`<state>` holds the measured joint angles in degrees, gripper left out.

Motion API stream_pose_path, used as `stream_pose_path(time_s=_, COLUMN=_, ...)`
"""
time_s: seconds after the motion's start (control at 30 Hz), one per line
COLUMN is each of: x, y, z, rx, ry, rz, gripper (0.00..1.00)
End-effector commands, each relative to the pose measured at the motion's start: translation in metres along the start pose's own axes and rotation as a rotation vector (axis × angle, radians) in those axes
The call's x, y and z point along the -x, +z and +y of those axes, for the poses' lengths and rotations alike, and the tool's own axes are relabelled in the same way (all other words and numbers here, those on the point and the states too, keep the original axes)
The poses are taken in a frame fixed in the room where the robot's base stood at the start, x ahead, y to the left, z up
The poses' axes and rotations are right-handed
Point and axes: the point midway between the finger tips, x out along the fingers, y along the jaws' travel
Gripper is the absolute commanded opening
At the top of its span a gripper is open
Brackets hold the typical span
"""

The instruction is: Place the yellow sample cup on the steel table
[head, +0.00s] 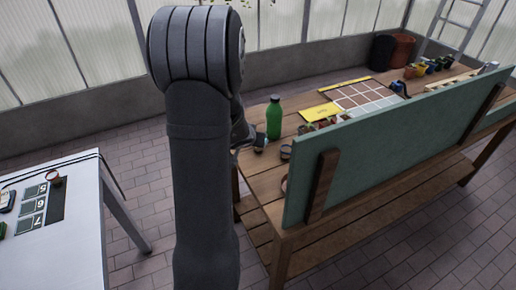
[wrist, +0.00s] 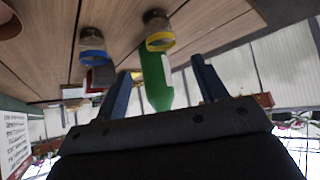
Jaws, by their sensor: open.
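The yellow-banded sample cup (wrist: 160,32) stands on the wooden bench in the wrist view, ahead of my gripper (wrist: 161,66). My gripper is open, with its two blue fingers apart and nothing between them; the cup is beyond the fingertips. A blue-banded cup (wrist: 92,45) stands to its left. In the head view, small cups (head: 286,152) show near the bench's left end, but I cannot tell which is yellow. My arm hides most of the gripper there. The steel table (head: 78,250) is at the left.
A green bottle (head: 274,118) stands on the wooden bench (head: 292,103) close to the cups. A tall green panel (head: 400,140) runs along the bench's near side.

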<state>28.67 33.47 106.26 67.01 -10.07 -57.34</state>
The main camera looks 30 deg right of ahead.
Motion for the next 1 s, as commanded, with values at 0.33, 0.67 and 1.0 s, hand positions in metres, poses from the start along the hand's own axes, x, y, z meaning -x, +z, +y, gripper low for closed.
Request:
stream_pose_path(time_s=0.33, x=-0.053, y=0.001, z=0.0, rx=0.0, ry=0.0, rz=-0.001, gripper=0.65)
stream_pose_path(time_s=0.67, x=-0.073, y=0.002, z=-0.001, rx=0.0, ry=0.0, rz=-0.002, gripper=0.65)
stream_pose_path(time_s=1.0, x=-0.113, y=0.005, z=-0.002, rx=-0.001, ry=0.0, rz=0.0, gripper=0.65)
